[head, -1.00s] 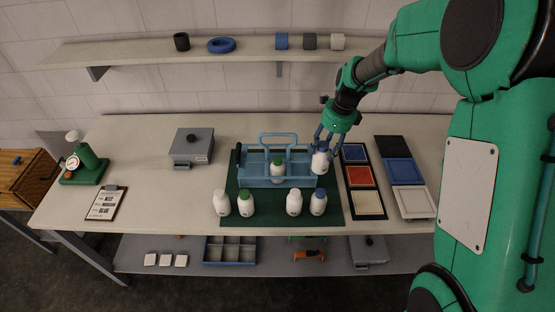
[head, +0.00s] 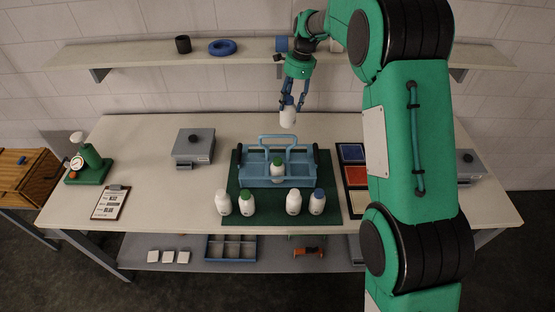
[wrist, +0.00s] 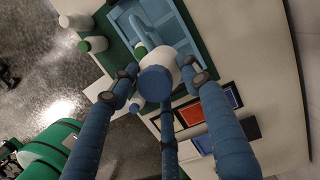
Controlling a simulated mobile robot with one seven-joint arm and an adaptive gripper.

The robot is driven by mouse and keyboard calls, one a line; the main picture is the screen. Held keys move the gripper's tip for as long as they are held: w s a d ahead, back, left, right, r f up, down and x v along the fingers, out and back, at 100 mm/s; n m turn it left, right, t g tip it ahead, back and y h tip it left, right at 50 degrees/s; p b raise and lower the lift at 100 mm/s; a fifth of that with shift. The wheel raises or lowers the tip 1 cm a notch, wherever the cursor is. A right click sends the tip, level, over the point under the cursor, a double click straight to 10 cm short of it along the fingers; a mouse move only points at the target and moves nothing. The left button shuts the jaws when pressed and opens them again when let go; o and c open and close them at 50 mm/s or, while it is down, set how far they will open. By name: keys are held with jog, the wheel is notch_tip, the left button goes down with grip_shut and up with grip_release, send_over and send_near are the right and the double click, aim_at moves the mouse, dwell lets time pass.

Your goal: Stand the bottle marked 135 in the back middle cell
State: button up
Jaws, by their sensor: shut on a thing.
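My gripper (head: 288,103) is shut on a white bottle with a blue cap (head: 288,118). It holds the bottle upright or nearly so, high above the back of the blue carrier (head: 262,182). In the wrist view the held bottle's blue cap (wrist: 156,84) sits between the fingers. A green-capped bottle (head: 277,170) stands in the carrier, near its middle. On the green mat in front stand a white-capped bottle (head: 223,204), a green-capped bottle (head: 246,204), another white-capped bottle (head: 293,203) and a blue-capped bottle (head: 317,203). No bottle number is readable. The carrier's handle partly hides its back cells.
The carrier's blue handle (head: 262,139) rises above it. The wall shelf (head: 130,54) is behind my gripper. A grey box (head: 193,146) stands left, with a clipboard (head: 110,202) nearer the front. Coloured trays (head: 352,152) lie right, partly behind my arm.

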jog(key=shift+w+a+r+n+p, duration=0.15)
jog(key=shift+w+a+r+n, duration=0.2)
jog(key=shift+w+a, duration=0.3)
jog(key=shift+w+a+r+n+p, duration=0.15)
jog(key=shift+w+a+r+n, duration=0.15)
jog(key=shift+w+a, duration=0.35)
jog(key=shift+w+a+r+n+p, duration=0.15)
jog(key=shift+w+a+r+n, duration=0.3)
jog(key=shift+a, duration=0.35)
jog(key=shift+f, duration=0.15)
notch_tip(320, 180, down, 24)
jog(key=p, duration=0.3)
jog(key=shift+f, duration=0.2)
jog(key=shift+f, duration=1.75)
jog(key=shift+f, duration=0.15)
jog(key=o, duration=1.6)
